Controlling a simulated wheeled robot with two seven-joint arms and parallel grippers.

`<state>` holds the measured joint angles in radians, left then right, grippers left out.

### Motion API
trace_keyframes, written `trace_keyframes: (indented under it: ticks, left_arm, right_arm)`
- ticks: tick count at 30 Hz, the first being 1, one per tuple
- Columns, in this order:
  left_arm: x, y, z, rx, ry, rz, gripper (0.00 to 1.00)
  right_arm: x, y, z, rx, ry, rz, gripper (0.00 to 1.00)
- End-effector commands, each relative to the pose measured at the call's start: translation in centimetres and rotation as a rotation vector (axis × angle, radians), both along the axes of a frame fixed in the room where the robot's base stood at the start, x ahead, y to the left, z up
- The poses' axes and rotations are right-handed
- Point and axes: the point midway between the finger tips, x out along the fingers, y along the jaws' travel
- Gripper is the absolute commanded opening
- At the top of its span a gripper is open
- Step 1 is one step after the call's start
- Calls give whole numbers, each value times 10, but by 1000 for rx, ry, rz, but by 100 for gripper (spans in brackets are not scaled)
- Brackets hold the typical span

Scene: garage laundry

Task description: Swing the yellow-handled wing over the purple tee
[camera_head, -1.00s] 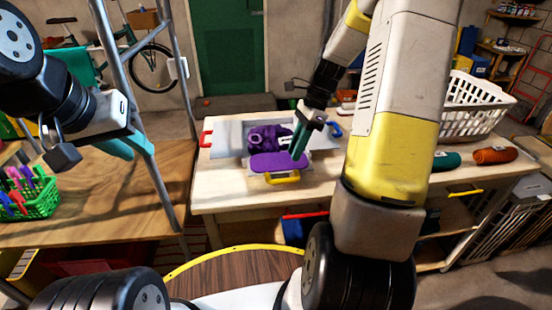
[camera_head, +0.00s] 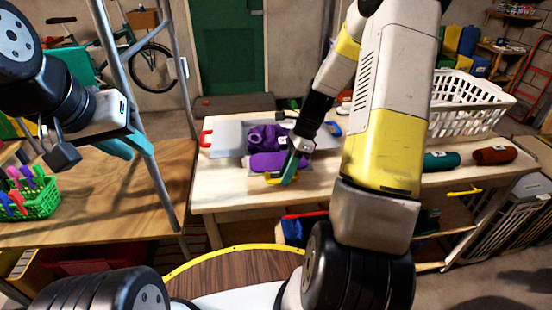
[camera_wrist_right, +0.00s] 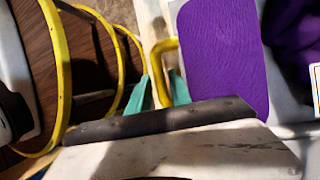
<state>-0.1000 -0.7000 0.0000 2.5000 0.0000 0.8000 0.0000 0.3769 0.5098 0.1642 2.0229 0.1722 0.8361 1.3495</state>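The folding board (camera_head: 232,137) lies on the wooden workbench with a red handle at its left, a blue handle at its right and a yellow handle (camera_head: 271,179) at its front. The purple tee (camera_head: 266,138) lies bunched on the board's middle, and a flat purple part (camera_head: 268,162) lies over the front wing. My right gripper (camera_head: 287,177) is at the yellow handle. In the right wrist view its teal fingers (camera_wrist_right: 160,92) stand apart, one on each side of the yellow bar (camera_wrist_right: 158,62). My left gripper (camera_head: 133,148) is open and empty above the left table.
A white laundry basket (camera_head: 470,103) stands at the bench's right, with a green roll (camera_head: 441,161) and a dark red roll (camera_head: 495,155) before it. A green basket of pegs (camera_head: 38,198) is on the left table. A ladder (camera_head: 148,125) stands between the tables.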

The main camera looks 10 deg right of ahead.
Motion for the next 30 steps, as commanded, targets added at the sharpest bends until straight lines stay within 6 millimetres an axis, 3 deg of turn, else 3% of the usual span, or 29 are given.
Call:
trace_keyframes:
  ticks: [1, 4, 5, 30]
  left_arm:
    - [0, 0, 0, 0, 0, 0, 25]
    - [0, 0, 0, 0, 0, 0, 25]
    - [0, 0, 0, 0, 0, 0, 25]
    - [0, 0, 0, 0, 0, 0, 25]
  right_arm:
    - [0, 0, 0, 0, 0, 0, 21]
    - [0, 0, 0, 0, 0, 1, 2]
    - [0, 0, 0, 0, 0, 1, 0]
    - [1, 0, 1, 0, -1, 1, 0]
